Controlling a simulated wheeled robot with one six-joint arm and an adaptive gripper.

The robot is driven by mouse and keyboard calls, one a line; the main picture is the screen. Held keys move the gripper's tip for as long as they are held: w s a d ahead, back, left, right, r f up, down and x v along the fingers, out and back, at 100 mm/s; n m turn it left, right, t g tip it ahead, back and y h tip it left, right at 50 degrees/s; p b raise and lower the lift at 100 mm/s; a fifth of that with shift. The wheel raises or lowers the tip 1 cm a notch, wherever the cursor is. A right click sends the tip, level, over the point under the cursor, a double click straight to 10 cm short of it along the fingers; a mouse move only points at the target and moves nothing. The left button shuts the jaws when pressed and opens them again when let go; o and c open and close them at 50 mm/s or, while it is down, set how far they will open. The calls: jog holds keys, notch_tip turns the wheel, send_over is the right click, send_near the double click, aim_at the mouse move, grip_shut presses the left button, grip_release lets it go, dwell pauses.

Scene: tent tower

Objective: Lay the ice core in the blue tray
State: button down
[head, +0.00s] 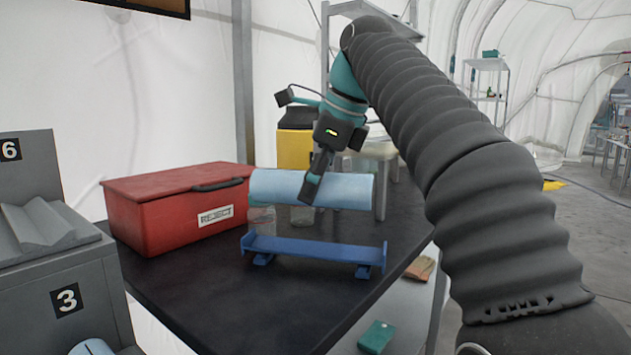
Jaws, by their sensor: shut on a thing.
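The ice core (345,191) is a pale blue cylinder lying level in the air. My gripper (312,188) is shut on it near its middle, with one dark finger showing across the front side. The far finger is hidden behind the core. The blue tray (315,249) is a long, narrow cradle with raised ends, standing on the dark table (230,310). In the picture the core is above the tray and slightly to its left, with a visible gap between them. How far the core is in depth from the tray I cannot tell.
A red box labelled REJECT (160,214) stands left of the tray. Clear jars (303,214) stand behind the tray, partly hidden by the core. A grey rack numbered 6 and 3 (50,270) is at far left. The table's front is clear.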

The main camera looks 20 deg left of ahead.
aim_at(332, 196)
jog(key=shift+f+b, duration=2.9)
jog(key=shift+f, duration=1.15)
jog(key=shift+f, duration=0.3)
jog(key=shift+c, duration=0.9)
grip_release()
jog(key=shift+f, duration=0.1)
jog(key=shift+d, duration=0.1)
jog(key=shift+v, duration=3.2)
jog(key=shift+d+r, duration=0.2)
jog(key=shift+r, duration=0.25)
